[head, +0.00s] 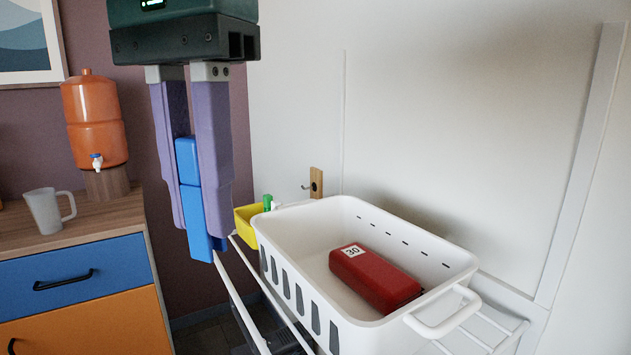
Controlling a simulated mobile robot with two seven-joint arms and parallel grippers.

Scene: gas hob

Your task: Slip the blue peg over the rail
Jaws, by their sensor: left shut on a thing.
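The blue peg (187,161) is held upright between the two purple fingers of my left gripper (201,228), which is shut on it. Its top shows between the fingers and its lower end reaches down to about the fingertips. White rails of a rack run below and to the right; the nearest white rail (238,304) has its far end close to the peg's lower end in the picture. I cannot tell whether the peg touches or straddles it. My right gripper is not in view.
A white basket (345,318) holding a red block (374,279) marked 30 stands on the rack right of the peg. A yellow container (245,223) is behind it. A wooden counter with a grey mug (44,211) and an orange dispenser (94,115) is at left.

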